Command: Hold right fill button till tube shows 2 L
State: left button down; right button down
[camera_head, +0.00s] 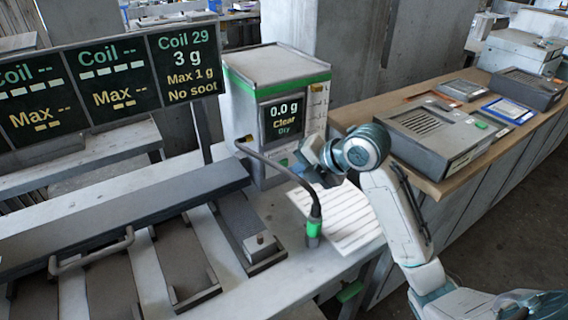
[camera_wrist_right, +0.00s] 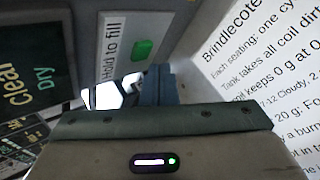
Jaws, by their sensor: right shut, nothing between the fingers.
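The machine (camera_head: 285,70) has a green band and a display (camera_head: 284,116) reading 0.0 g, Clear, Dry. The tube (camera_head: 317,103) with L marks is at the right of its front; its level is too small to read. In the right wrist view a green button (camera_wrist_right: 143,50) sits on a white panel lettered "Hold to fill". My right gripper (camera_head: 318,160) is close to the lower front of the machine. Its shut, empty fingers (camera_wrist_right: 157,78) are just below the button in the wrist view; I cannot tell whether they touch it. My left gripper is out of view.
A printed sheet (camera_head: 345,222) lies below my right gripper. A green-ended wand (camera_head: 313,227) on a dark hose stands in front of the machine. A board (camera_head: 110,80) shows Coil 29, 3 g, Max 1 g. A grey box (camera_head: 432,135) sits on the right bench.

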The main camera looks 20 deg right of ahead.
jog(key=shift+w, duration=0.1)
dwell(0.7)
dwell(0.6)
dwell(0.7)
jog(key=shift+w, duration=0.1)
jog(key=shift+w+a, duration=0.1)
jog(key=shift+w, duration=0.2)
